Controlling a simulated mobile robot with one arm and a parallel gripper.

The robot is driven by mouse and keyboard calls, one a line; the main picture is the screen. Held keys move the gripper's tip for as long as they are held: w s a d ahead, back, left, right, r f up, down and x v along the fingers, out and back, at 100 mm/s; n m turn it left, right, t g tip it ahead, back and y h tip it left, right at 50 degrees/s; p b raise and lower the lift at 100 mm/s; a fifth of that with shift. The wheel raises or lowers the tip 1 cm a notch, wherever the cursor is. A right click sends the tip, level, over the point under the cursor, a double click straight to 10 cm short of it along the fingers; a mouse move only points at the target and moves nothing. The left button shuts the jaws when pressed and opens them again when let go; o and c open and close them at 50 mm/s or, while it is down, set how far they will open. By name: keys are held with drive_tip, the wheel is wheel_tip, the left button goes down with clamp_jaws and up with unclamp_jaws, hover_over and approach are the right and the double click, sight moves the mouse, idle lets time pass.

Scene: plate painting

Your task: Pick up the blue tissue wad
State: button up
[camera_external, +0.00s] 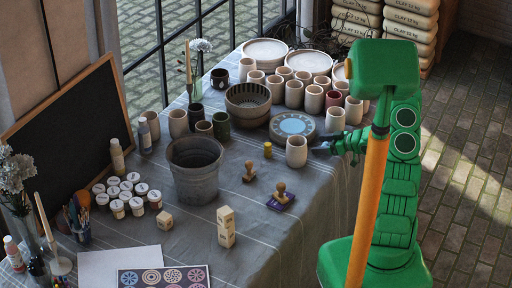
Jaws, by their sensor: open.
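My gripper (321,147) is at the table's right edge, small and dark in the picture, and open. Its tips are close to the right side of a pale cup (296,152); I cannot tell whether they touch it. A round plate (292,125) with a light blue centre and a patterned grey rim lies just behind that cup.
Many pale cups (294,93) crowd the back right of the cloth-covered table (225,262). A grey bucket (195,172) stands mid-table. Wooden stamps (281,194), a purple pad and wooden blocks (226,228) lie in front. Some cloth between them is bare.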

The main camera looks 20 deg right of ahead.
drive_tip(key=c, duration=1)
drive_tip(key=shift+r, duration=0.1)
drive_tip(key=shift+c, duration=0.3)
